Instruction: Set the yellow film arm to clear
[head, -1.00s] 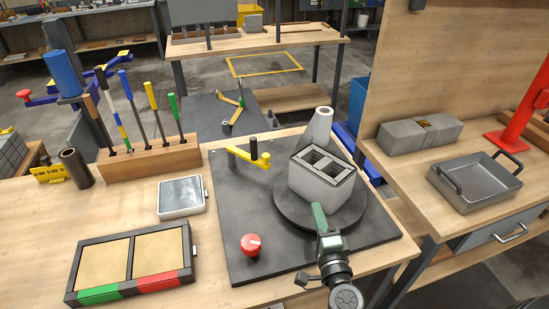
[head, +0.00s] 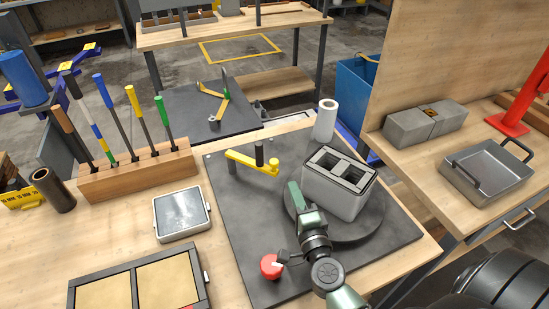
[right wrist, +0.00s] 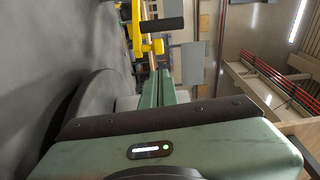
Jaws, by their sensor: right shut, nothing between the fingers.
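The yellow film arm (head: 250,161) lies over the back left of the dark plate (head: 230,211), with an upright black handle (head: 259,154) near its right end. In the right wrist view the yellow arm (right wrist: 136,30) and black handle (right wrist: 162,25) show beyond the fingertips. My right gripper (head: 293,188) is shut and empty. In the head view it is in front of the arm and left of the grey hollow block (head: 338,196); its fingers (right wrist: 157,86) also show in the wrist view. It appears apart from the handle. My left gripper is not in view.
The block stands on a round turntable (head: 371,222). A white roll (head: 325,120) stands behind it. A red knob (head: 271,266) is at the plate's front left. A shallow tray (head: 181,214) and a tool rack (head: 137,177) are to the left.

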